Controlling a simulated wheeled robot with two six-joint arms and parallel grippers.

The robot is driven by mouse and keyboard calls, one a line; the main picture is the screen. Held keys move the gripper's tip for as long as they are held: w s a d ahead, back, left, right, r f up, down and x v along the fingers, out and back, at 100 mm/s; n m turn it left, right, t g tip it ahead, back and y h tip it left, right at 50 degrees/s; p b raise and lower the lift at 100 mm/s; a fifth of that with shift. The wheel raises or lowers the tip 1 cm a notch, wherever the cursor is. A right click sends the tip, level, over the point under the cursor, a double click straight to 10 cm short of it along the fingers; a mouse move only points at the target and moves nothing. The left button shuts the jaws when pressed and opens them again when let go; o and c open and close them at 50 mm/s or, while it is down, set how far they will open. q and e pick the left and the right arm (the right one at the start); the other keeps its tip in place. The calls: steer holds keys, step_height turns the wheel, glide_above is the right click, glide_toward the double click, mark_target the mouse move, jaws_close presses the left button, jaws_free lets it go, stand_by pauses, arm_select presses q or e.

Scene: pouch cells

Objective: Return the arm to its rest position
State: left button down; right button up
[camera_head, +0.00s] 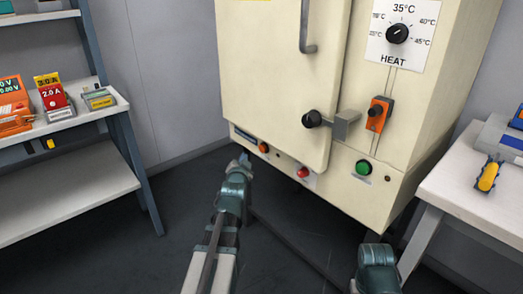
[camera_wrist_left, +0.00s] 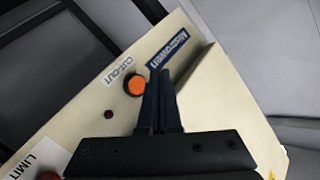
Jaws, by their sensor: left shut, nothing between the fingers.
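My left arm comes up from the bottom of the head view. Its gripper (camera_head: 243,160) is in front of the lower left of a cream heating cabinet (camera_head: 270,75). In the left wrist view the two dark fingers (camera_wrist_left: 162,80) are together with nothing between them. They overlap the cabinet's lower panel near an orange button (camera_wrist_left: 136,85) marked CUT-OUT. I cannot tell whether they touch it. A teal part of my right arm shows at the bottom right of the head view; its gripper is not visible.
The cabinet door looks shut, with a black-knobbed latch (camera_head: 325,120). Red (camera_head: 303,172) and green (camera_head: 363,167) buttons sit below. A shelf rack (camera_head: 70,190) with instruments stands left. A white table (camera_head: 470,185) with a yellow-handled tool (camera_head: 488,176) stands right. Dark floor lies between.

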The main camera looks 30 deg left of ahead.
stand_by(0.6)
arm_select(q)
steer(key=s+d+f+g+h+p, duration=0.1)
steer(key=s+d+f+g+h, duration=0.4)
steer(key=d, duration=0.7)
steer(key=s+d+f+g+p, duration=0.1)
steer(key=d+f+g+p, duration=0.1)
steer(key=d+f, duration=0.75)
steer(key=s+d+m+g+p, duration=0.15)
steer(key=s+d+g, duration=0.65)
steer(key=s+d, duration=1)
step_height(320, 180, up, 38)
steer(key=s+a+p, duration=0.1)
steer(key=a+p, duration=0.1)
steer(key=p, duration=3.6)
steer(key=shift+a, duration=0.3)
steer(key=c, duration=1.6)
jaws_free()
steer(key=shift+n, duration=0.25)
